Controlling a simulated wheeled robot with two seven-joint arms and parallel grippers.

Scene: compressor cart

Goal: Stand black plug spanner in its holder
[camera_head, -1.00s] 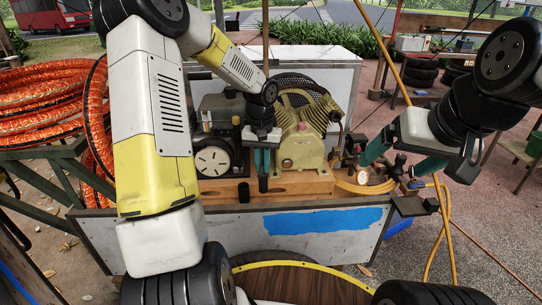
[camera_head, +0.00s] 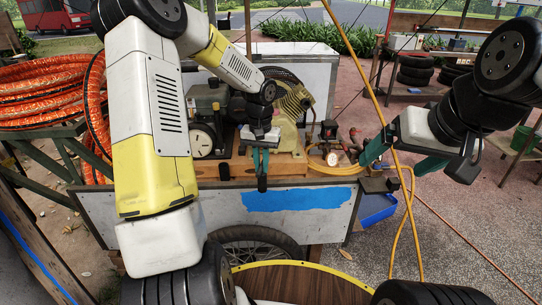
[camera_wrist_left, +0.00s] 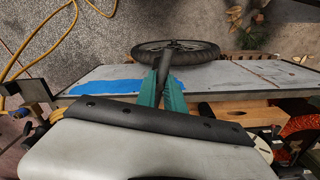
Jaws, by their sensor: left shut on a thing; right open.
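My left gripper (camera_head: 262,166) is shut on the black plug spanner (camera_head: 262,183), which hangs roughly upright below the teal fingers, in front of the cart's wooden ledge. In the left wrist view the spanner (camera_wrist_left: 165,60) sticks out as a dark rod between the teal fingers (camera_wrist_left: 161,90). A short black cylinder (camera_head: 224,172), possibly the holder, stands on the ledge left of the spanner, apart from it. I cannot see into its opening. My right gripper (camera_head: 392,165) is open and empty, right of the cart.
The compressor cart (camera_head: 215,215) has a grey front panel with blue tape (camera_head: 298,200) and a wheel below. The compressor (camera_head: 290,105), a dial (camera_head: 201,139) and a yellow hose (camera_head: 335,170) crowd the deck. A yellow line hangs near my right gripper. Orange hose coils (camera_head: 40,95) lie left.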

